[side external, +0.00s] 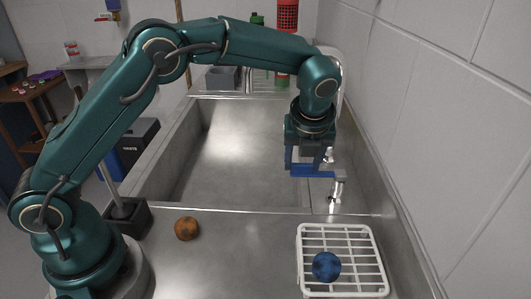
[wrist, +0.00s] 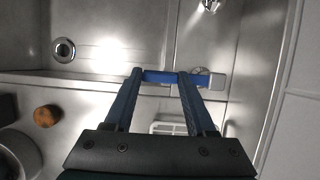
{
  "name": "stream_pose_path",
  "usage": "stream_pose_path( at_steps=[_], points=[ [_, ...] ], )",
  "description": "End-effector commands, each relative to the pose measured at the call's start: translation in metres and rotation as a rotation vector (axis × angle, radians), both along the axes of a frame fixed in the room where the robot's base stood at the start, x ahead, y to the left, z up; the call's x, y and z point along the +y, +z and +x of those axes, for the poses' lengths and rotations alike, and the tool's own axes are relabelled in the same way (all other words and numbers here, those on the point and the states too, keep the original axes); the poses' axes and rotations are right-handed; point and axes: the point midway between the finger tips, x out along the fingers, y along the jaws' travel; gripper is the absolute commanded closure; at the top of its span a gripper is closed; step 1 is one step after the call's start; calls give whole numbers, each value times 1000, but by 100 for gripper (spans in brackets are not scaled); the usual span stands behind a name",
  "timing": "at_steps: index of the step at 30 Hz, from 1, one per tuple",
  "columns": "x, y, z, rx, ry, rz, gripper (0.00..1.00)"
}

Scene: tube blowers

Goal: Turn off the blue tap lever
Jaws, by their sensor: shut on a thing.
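The blue tap lever (side external: 322,174) runs sideways from a small metal tap (side external: 336,190) at the near right of the sink. In the wrist view the lever (wrist: 201,79) ends at a grey block on its right. My gripper (side external: 305,170) points down at the lever, with its fingers on it. In the wrist view my gripper (wrist: 161,75) has its two fingertips apart with blue lever between them, and it is shut on the lever. The fingers hide part of the lever.
A white wire rack (side external: 340,238) with a blue ball (side external: 326,267) is on the near counter. An orange-brown ball (side external: 187,228) lies on the left. The steel sink basin (side external: 225,150) is empty. A grey tiled wall (side external: 430,110) closes the right side.

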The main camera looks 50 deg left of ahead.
Motion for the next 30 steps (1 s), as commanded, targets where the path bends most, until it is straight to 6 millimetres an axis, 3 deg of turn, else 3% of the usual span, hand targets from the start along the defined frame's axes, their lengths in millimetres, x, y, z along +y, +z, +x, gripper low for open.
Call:
stream_pose_path(
  at_steps=[9,10,12,22,30],
  points=[
    [-1,1,0,-5,14,-2,100],
    [-1,2,0,-5,14,-2,33],
    [-1,1,0,-5,13,-2,14],
    [-1,3,-1,-4,11,-1,14],
    [-11,34,-9,-6,9,-2,14]
  ],
)
